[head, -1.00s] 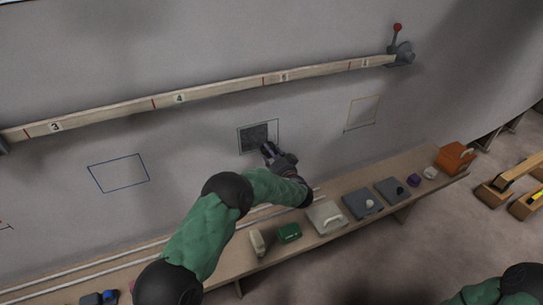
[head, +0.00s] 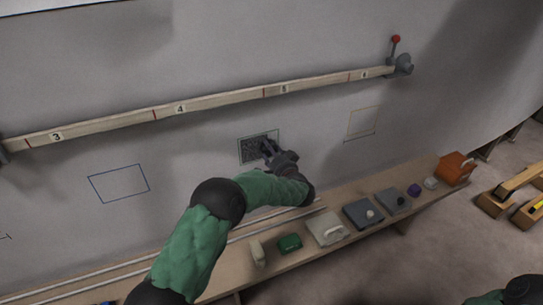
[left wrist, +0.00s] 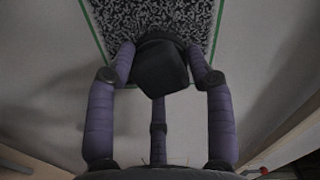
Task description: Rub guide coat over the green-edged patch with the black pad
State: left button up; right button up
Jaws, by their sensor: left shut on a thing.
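The green-edged patch (head: 247,150) is on the grey hull wall, below the numbered batten. Speckled dark guide coat covers most of what I can see of it in the head view. In the left wrist view the speckled patch (left wrist: 120,18) fills the top, with its green edge at the sides. My left gripper (head: 268,150) is at the patch, shut on the black pad (left wrist: 160,66). The pad is at the patch's lower part; whether it touches the surface I cannot tell. The gripper hides part of the patch. My right gripper is out of view.
The numbered batten (head: 215,99) runs across the hull above the patch. A blue-edged patch (head: 119,183) is at left, a tan-edged patch (head: 363,123) at right. A shelf below holds a green block (head: 289,243), a pale trowel-like tool (head: 327,229), grey trays and an orange box (head: 455,168).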

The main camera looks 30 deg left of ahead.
pick_arm(q)
jog(key=shift+r, duration=3.25)
notch_tip(320, 180, down, 13)
jog(key=shift+f, duration=0.2)
jog(key=o, duration=0.3)
jog(key=c, duration=0.3)
jog(key=shift+s+d, duration=0.15)
jog(key=shift+d, duration=0.05)
jog(key=shift+s+d, duration=0.25)
jog(key=shift+d, duration=0.1)
